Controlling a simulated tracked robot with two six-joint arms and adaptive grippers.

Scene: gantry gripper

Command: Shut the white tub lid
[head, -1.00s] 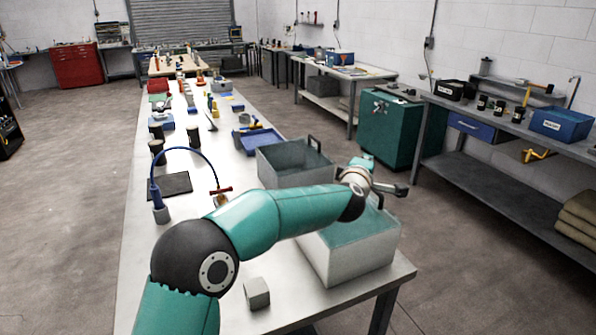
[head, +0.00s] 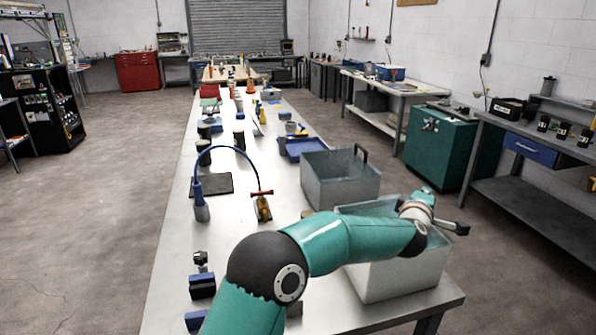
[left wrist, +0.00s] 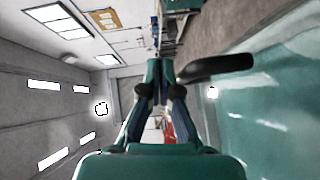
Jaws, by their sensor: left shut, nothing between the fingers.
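The white tub (head: 400,275) stands at the near right corner of the long bench. My left arm crosses over it and hides much of its top. The tub's lid cannot be made out clearly in the head view. My right gripper is not in view.
A grey open bin (head: 340,185) with a dark upright handle stands behind the tub. A blue hose stand (head: 200,203) and small blue-and-black items (head: 202,287) are on the left. A green cabinet (head: 450,150) stands beyond the bench; floor separates them.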

